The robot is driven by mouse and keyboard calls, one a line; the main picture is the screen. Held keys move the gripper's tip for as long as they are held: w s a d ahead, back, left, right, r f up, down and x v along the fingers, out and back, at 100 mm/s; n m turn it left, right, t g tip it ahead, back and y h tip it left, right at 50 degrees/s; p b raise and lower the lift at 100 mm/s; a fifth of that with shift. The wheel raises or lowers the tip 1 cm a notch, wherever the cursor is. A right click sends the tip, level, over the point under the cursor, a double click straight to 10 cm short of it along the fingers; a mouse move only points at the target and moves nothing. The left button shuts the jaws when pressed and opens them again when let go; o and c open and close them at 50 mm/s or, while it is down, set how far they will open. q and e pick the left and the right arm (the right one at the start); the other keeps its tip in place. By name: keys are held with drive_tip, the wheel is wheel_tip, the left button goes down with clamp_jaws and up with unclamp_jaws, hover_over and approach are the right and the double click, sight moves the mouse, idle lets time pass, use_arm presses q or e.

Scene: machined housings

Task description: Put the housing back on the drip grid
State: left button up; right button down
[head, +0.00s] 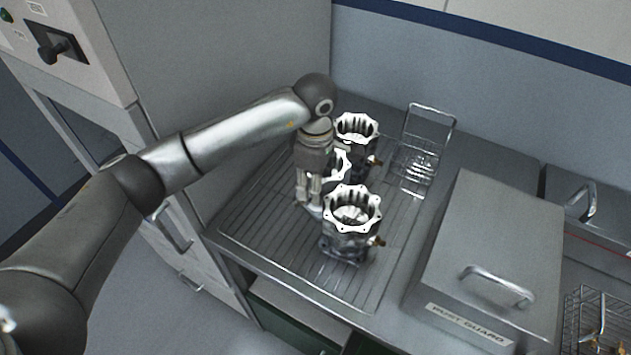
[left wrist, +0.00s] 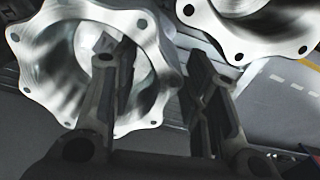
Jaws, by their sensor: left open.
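Several-lobed metal housings with open bores stand upright on the drip grid (head: 270,230). The front housing (head: 350,238) is in full view, the back housing (head: 357,125) is partly covered, and a middle housing (head: 343,166) is mostly hidden behind my left gripper. My left gripper (head: 309,206) points down just left of the front housing, fingers apart and empty. In the left wrist view, the open fingers (left wrist: 160,62) overlap one housing flange (left wrist: 40,85), its wall showing between them. Another flange (left wrist: 225,40) is at the upper right. I cannot tell whether they touch. My right gripper is not in view.
A wire basket (head: 417,165) with a tall handle stands right of the housings. A lidded tank (head: 505,225) marked RUST GUARD is at the right, with another wire basket (head: 597,325) beyond it. A grey cabinet wall (head: 230,75) borders the grid at back left. The grid's front left is clear.

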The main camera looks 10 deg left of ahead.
use_arm(q)
drive_tip(key=shift+r+b, duration=0.3)
wheel_tip(320, 180, up, 10)
drive_tip(key=b, duration=0.3)
drive_tip(key=shift+r+b, duration=0.1)
drive_tip(key=shift+b, duration=0.3)
drive_tip(key=shift+r, duration=0.65)
drive_tip(key=shift+s+f, duration=0.1)
